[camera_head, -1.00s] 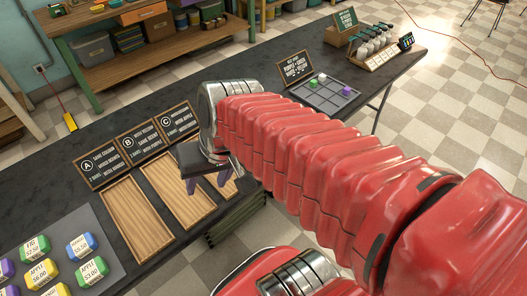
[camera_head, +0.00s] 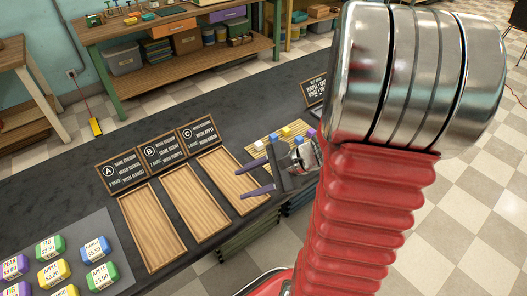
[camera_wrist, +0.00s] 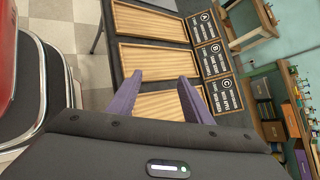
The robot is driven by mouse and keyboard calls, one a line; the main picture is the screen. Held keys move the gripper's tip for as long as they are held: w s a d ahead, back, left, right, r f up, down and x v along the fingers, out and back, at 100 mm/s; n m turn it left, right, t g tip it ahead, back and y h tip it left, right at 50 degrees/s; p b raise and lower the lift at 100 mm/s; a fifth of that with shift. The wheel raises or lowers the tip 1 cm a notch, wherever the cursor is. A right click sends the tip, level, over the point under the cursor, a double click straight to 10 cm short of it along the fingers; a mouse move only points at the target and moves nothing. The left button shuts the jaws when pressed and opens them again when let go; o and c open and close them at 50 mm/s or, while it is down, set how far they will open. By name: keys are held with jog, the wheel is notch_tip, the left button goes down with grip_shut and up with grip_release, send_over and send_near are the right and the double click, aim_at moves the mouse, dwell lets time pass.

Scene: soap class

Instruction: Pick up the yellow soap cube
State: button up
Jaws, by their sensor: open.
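A small yellow soap cube (camera_head: 287,131) sits on a slatted wooden rack (camera_head: 270,134) on the dark table, right of the trays in the head view. Other small cubes, white and purple among them, are close by. My gripper (camera_head: 243,179) has two purple fingers spread apart with nothing between them. It is above the right-hand wooden tray, left of and nearer than the yellow cube, and points left. In the wrist view my gripper (camera_wrist: 160,80) faces the wooden trays, and the yellow cube is not in view there. My wrist hides part of the rack.
Signs A (camera_head: 121,172), B (camera_head: 163,150) and C (camera_head: 199,137) stand behind three empty wooden trays (camera_head: 154,232). Larger labelled soap bars, including a yellow one (camera_head: 54,272), lie on a grey mat at lower left. A shelf bench (camera_head: 180,60) stands behind the table.

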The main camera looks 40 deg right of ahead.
jog(key=s+d+f+m+t+h, duration=0.2)
jog(key=d+f+m, duration=0.3)
jog(key=d, duration=0.5)
jog(key=s+d+f+m+t+h, duration=0.2)
jog(key=d+f+m+t+h, duration=0.2)
jog(key=d+m, duration=0.6)
notch_tip(320, 180, down, 2)
jog(key=shift+d+f+m+h, duration=0.1)
jog(key=shift+d+m+h, duration=0.25)
jog(key=shift+d, duration=0.3)
jog(key=shift+x, duration=4.2)
jog(key=shift+w, duration=0.15)
jog(key=shift+x, duration=2.5)
jog(key=shift+w, duration=0.1)
